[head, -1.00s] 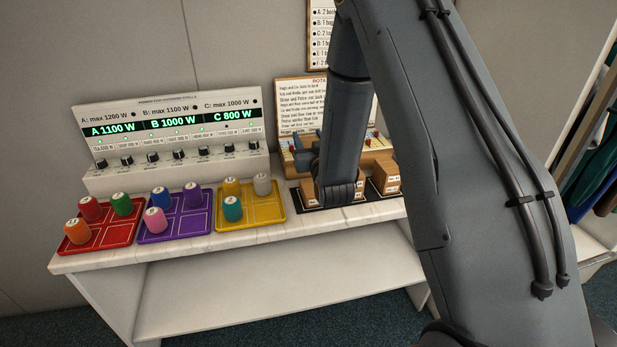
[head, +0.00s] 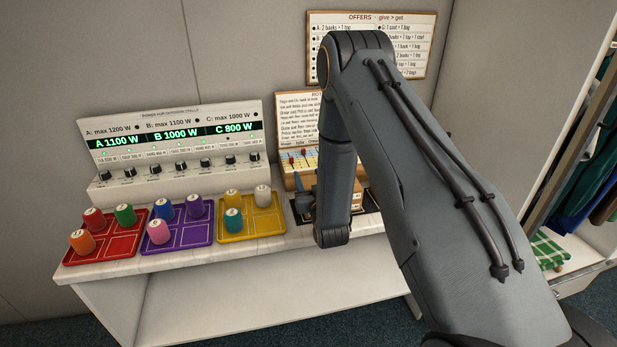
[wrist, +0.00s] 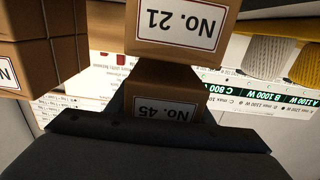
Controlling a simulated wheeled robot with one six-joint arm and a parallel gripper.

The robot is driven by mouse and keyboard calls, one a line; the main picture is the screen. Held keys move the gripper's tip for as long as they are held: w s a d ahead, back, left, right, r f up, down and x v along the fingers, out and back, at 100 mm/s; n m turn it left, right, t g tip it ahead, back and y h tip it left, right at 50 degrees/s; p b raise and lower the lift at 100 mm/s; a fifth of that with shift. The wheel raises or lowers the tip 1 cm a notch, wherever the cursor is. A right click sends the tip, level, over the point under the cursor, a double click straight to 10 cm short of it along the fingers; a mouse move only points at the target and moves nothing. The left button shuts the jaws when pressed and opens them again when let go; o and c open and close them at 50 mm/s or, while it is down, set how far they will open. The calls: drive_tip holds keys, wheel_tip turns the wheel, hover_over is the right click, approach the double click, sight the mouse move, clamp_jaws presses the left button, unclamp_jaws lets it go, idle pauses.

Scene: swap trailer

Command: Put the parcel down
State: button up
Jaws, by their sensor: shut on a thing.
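In the wrist view, which is upside down, my gripper (wrist: 168,88) is shut on a brown parcel labelled No. 45 (wrist: 148,78). Another brown parcel, No. 21 (wrist: 180,12), is nearer the camera and covers part of it. Whether the two touch, I cannot tell. A third parcel with string (wrist: 60,30) is at the left of that view. In the head view, a parcel (head: 355,200) shows just right of my forearm over the dark mats on the shelf. My gripper's jaws are hidden behind my arm there.
A power panel (head: 180,160) and an offers board (head: 410,70) stand behind.

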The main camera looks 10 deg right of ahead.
drive_tip(key=shift+f, duration=0.1)
drive_tip(key=shift+f+b, duration=0.4)
drive_tip(key=shift+f, duration=0.1)
drive_tip(key=o, duration=1.1)
drive_tip(key=shift+s+f, duration=0.1)
drive_tip(key=shift+f, duration=0.05)
